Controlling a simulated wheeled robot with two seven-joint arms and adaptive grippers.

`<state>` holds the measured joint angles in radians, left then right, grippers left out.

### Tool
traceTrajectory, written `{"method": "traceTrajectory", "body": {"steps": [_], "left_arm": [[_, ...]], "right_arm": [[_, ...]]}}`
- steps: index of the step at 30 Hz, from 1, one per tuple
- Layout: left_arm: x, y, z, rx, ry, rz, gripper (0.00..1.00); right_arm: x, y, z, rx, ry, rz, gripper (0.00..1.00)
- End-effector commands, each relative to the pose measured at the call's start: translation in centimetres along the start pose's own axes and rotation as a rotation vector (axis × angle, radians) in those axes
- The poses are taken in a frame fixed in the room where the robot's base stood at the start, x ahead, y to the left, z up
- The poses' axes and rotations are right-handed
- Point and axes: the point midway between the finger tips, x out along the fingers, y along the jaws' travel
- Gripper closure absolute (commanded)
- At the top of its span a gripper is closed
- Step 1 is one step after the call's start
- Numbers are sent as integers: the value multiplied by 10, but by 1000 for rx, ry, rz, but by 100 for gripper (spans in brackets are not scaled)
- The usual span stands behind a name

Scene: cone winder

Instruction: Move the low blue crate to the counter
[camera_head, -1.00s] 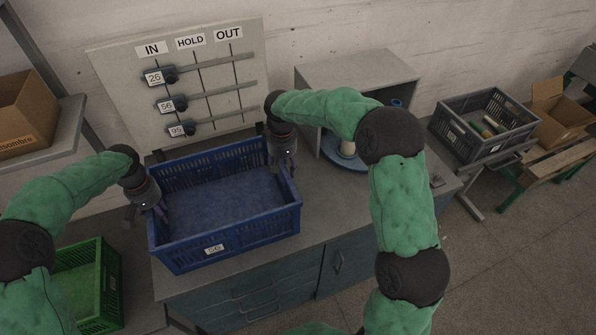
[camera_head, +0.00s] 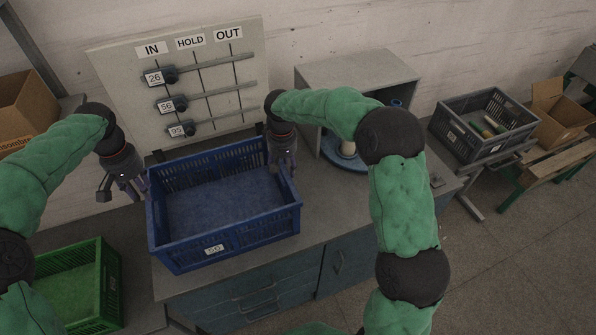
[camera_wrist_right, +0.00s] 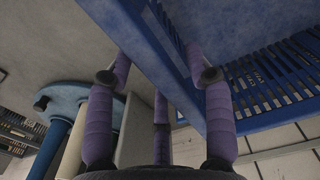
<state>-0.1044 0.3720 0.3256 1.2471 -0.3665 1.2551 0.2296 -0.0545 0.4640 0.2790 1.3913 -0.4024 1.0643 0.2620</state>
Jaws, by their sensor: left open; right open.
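The low blue crate (camera_head: 225,250) sits on the grey counter (camera_head: 330,215), empty, with a label reading 56 on its front wall. My left gripper (camera_head: 124,192) is open and empty, in the air just left of the crate's left wall and apart from it. My right gripper (camera_head: 283,165) is open at the crate's right wall. In the right wrist view its purple fingers (camera_wrist_right: 160,110) stand on both sides of the blue crate's wall (camera_wrist_right: 165,65). I cannot tell whether they touch it.
A board with IN, HOLD and OUT columns (camera_head: 215,75) stands behind the crate. A grey open-fronted box (camera_head: 355,75) with spools is to the right. A green crate (camera_head: 105,285) is low at the left. A dark crate (camera_head: 480,145) and cardboard boxes (camera_head: 560,115) are further right.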

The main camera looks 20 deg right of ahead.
Motion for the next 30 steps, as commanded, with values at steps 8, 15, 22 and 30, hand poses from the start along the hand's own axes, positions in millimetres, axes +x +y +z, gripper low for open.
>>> {"method": "traceTrajectory", "body": {"steps": [8, 15, 22, 30], "left_arm": [[0, 0, 0, 0, 0, 0, 57], [0, 0, 0, 0, 0, 0, 57], [0, 0, 0, 0, 0, 0, 57], [0, 0, 0, 0, -1, 0, 57]], "right_arm": [[-44, 0, -1, -1, 5, 0, 47], [-89, 0, -1, 0, 5, -1, 47], [-113, 0, 0, 0, 2, -1, 47], [-117, 0, 0, 0, 0, 0, 47]]}}
